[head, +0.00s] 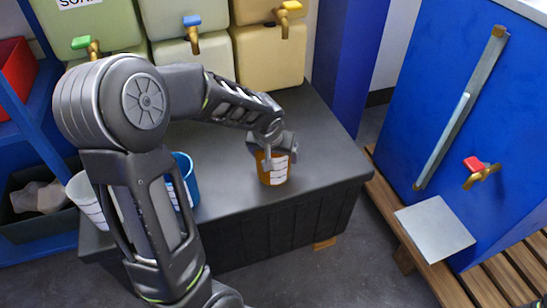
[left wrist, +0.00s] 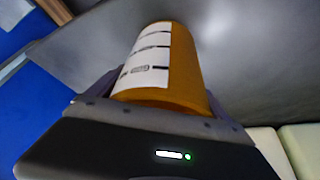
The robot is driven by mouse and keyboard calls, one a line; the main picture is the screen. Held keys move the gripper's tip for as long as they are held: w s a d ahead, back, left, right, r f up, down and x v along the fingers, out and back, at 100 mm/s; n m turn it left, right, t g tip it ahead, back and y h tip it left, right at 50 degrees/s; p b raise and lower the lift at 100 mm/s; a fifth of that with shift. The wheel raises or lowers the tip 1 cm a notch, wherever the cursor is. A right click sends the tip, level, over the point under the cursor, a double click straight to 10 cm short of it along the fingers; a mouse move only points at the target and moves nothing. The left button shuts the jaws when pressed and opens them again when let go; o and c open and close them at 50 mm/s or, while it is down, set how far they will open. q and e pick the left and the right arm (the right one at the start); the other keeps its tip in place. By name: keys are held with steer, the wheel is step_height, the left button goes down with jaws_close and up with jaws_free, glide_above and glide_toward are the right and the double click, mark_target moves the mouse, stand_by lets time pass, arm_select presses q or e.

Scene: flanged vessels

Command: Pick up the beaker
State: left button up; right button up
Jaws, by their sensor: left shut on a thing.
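An orange beaker (head: 272,171) with a white label is upright at the right part of the dark bench top. My left gripper (head: 275,153) reaches over from the left and is shut on the beaker at its upper part. In the left wrist view the orange beaker (left wrist: 182,75) fills the space between the fingers, its label turned to the camera. I cannot tell if its bottom touches the bench. A blue beaker (head: 184,172) and a whitish beaker (head: 86,199) stand at the bench's left, partly hidden by my arm. My right gripper is not in view.
Several large canisters with coloured taps (head: 268,57) stand along the back of the bench (head: 325,150). A blue tank (head: 450,90) with a red-handled tap (head: 478,170) stands at the right above a grey plate (head: 434,229). The bench top right of the beaker is clear.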

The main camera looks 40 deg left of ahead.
arm_select(q)
steer(key=c, duration=0.9)
steer(key=shift+r, duration=0.15)
step_height(320, 180, up, 10)
steer(key=p, duration=0.3)
